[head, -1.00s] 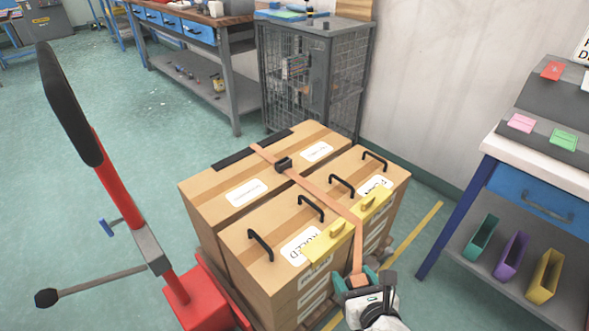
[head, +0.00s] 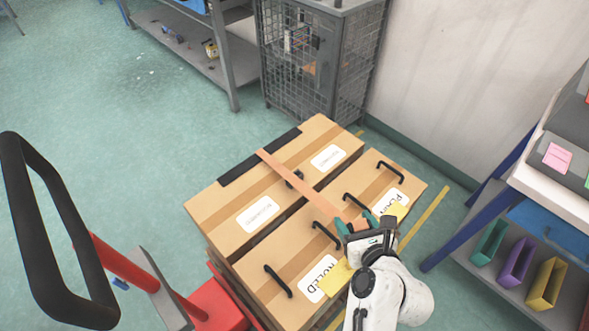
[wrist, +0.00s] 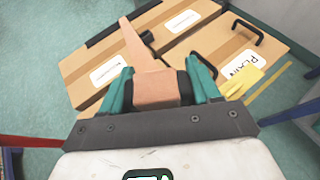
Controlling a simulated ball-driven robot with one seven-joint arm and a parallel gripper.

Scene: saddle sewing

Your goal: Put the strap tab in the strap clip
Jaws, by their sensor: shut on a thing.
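The orange strap (head: 300,190) runs from the black bar at the far edge of the boxes towards my gripper. My gripper (head: 357,225) is shut on the strap's end, the strap tab, above the near row of boxes. In the wrist view, the wide orange tab (wrist: 156,88) sits between the teal fingers. The strap clip (head: 295,178), small and black, lies on the box tops near the seam, beside and partly behind the strap. My gripper is to the right of and nearer than the clip. The clip also shows partly in the wrist view (wrist: 147,37).
A shelf unit with coloured bins (head: 516,259) stands right. A wire cage (head: 347,72) stands behind.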

